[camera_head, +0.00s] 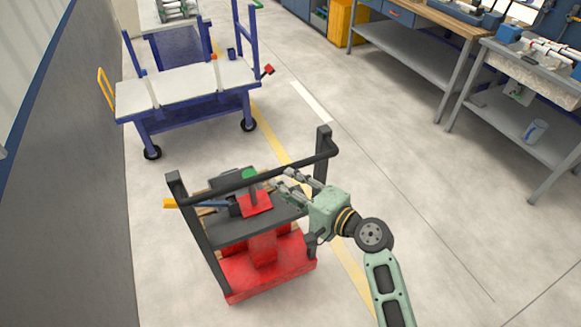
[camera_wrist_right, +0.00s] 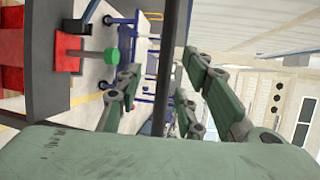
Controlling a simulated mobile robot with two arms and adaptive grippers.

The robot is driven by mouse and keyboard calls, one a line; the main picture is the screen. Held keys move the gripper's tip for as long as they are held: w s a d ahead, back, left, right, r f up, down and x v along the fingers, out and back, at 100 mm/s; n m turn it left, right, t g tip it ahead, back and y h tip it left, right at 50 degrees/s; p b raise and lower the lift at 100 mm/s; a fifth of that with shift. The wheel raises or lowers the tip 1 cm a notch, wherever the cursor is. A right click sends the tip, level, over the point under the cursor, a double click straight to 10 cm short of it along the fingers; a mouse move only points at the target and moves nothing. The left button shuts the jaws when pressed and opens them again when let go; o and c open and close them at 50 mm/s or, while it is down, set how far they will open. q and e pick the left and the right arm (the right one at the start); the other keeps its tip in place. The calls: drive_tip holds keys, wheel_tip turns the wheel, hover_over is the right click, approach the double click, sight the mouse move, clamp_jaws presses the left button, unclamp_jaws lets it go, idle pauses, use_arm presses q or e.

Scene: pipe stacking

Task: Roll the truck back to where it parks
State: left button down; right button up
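A low cart with a red base (camera_head: 265,270), a dark grey deck and a black upright handle frame stands in the near middle of the head view. Its black handle bar (camera_head: 225,184) crosses between two posts. My right gripper (camera_head: 290,177) is at the right part of this bar. In the right wrist view the dark bar (camera_wrist_right: 168,70) passes between the spread fingers (camera_wrist_right: 160,90), with gaps visible on both sides. The fingers look open, and contact cannot be told. A blue-framed truck with a pale top (camera_head: 190,88) stands farther back. My left gripper is not in view.
A red block with a green knob (camera_head: 249,174) sits on the cart. A yellow floor line (camera_head: 265,130) runs behind and beside it. A grey wall (camera_head: 70,200) bounds the left, and workbenches (camera_head: 430,70) stand at right.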

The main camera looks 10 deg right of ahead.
sight(265, 177)
drive_tip(key=shift+w+a+r, duration=0.2)
drive_tip(key=shift+a+r, duration=0.05)
drive_tip(key=shift+r, duration=0.15)
drive_tip(key=p+x, duration=0.1)
drive_tip(key=x, duration=0.6)
drive_tip(key=shift+a+f, duration=0.1)
drive_tip(key=shift+a, duration=0.2)
clamp_jaws()
drive_tip(key=shift+f, duration=0.1)
